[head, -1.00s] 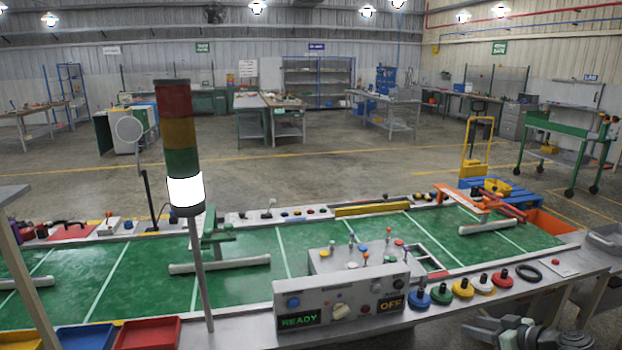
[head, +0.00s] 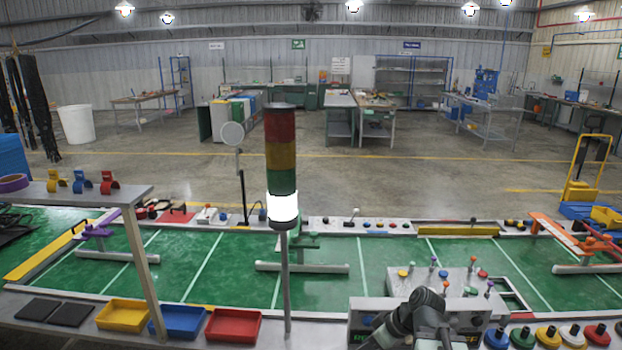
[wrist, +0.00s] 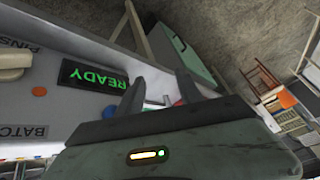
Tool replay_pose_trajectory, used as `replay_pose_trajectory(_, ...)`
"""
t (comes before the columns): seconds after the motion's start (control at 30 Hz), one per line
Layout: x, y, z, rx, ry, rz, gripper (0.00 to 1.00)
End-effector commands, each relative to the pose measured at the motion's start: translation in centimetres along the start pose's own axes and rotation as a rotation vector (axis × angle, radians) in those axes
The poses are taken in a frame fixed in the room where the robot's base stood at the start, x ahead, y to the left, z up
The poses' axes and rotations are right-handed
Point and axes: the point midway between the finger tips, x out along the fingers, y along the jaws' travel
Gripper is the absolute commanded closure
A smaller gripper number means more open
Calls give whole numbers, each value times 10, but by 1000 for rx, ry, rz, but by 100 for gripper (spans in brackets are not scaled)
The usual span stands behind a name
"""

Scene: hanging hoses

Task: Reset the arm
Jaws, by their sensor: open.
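My arm (head: 425,312) shows at the bottom right of the head view, folded in front of the grey control box (head: 362,315) and hiding much of its face. My gripper (wrist: 158,88) shows in the wrist view with its two dark fingers apart and nothing seen between them. It is close to the control box's panel, where a green READY display (wrist: 92,76) and an orange button (wrist: 39,91) show. In the head view I cannot make out the fingertips.
The green-topped bench (head: 210,265) spans the front. A signal tower (head: 281,160) with its white lamp lit stands before it. Yellow, blue and red trays (head: 232,326) lie at the front left. Black hoses (head: 32,105) hang at the far left.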

Motion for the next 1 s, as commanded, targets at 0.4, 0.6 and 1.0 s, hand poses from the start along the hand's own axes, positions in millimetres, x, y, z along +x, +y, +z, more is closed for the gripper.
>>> replay_pose_trajectory(0.4, 8, -23, 36, 547, -434, 295, 57)
replay_pose_trajectory(0.6, 1, -18, 47, 781, -444, 394, 57)
replay_pose_trajectory(1.0, 2, -19, 46, 808, -439, 400, 57)
